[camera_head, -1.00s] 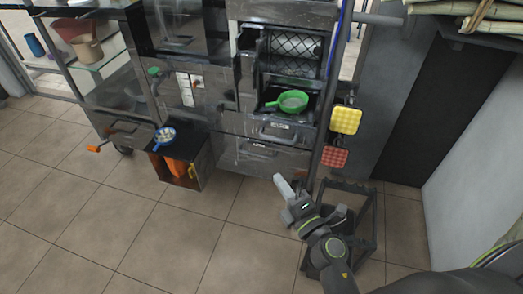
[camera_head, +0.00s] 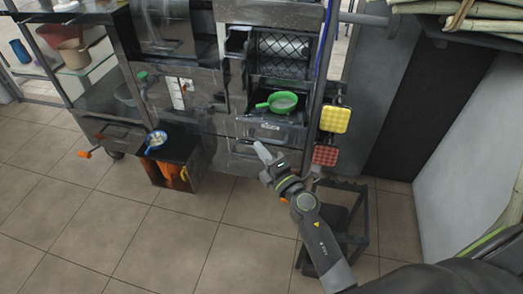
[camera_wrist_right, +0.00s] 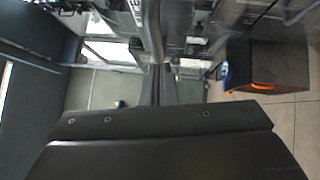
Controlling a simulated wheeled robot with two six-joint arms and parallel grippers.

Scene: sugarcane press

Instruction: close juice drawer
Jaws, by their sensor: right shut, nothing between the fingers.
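The metal press cabinet has drawer fronts with bar handles below the green strainer (camera_head: 281,103). In the right wrist view a bar handle (camera_wrist_right: 152,30) runs close ahead of the gripper; contact cannot be told. My left gripper is out of view.
A dark stand (camera_head: 350,225) is beside my right arm. Yellow (camera_head: 335,119) and red (camera_head: 325,155) pads hang at the right.

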